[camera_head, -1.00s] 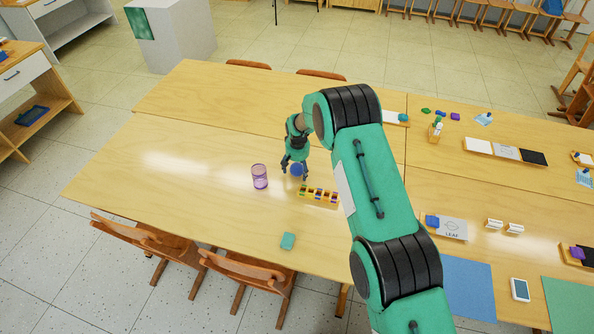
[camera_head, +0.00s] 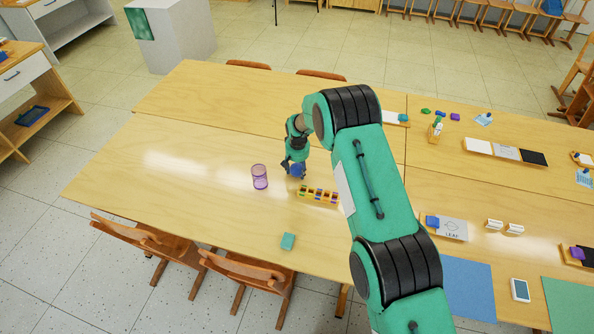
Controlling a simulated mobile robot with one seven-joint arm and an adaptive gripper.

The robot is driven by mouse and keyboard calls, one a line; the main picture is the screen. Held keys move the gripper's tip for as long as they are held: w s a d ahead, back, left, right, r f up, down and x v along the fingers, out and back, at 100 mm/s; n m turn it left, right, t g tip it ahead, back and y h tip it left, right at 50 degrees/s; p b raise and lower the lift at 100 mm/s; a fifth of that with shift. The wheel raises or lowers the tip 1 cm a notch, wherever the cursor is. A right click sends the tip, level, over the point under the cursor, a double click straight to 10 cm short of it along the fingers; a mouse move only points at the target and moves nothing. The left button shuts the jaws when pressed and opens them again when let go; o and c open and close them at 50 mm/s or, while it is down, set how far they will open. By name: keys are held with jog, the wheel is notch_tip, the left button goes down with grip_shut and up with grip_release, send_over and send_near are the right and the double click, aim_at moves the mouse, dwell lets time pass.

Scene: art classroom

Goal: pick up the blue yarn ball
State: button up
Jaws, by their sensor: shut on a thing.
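The blue yarn ball (camera_head: 297,170) is small and round, at the tabletop near the middle of the left tables. My gripper (camera_head: 294,169) is shut on it, with the dark fingers at its sides. My arm comes down from the right and hides part of the table behind it. I cannot tell whether the ball touches the tabletop.
A purple see-through cup (camera_head: 260,177) stands left of the ball. A wooden holder with coloured blocks (camera_head: 318,195) lies close at the right. The table (camera_head: 150,190) is clear at the left.

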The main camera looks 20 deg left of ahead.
aim_at(297, 165)
jog(key=shift+r, duration=0.15)
jog(key=shift+r+p, duration=0.35)
jog(key=shift+r, duration=4.55)
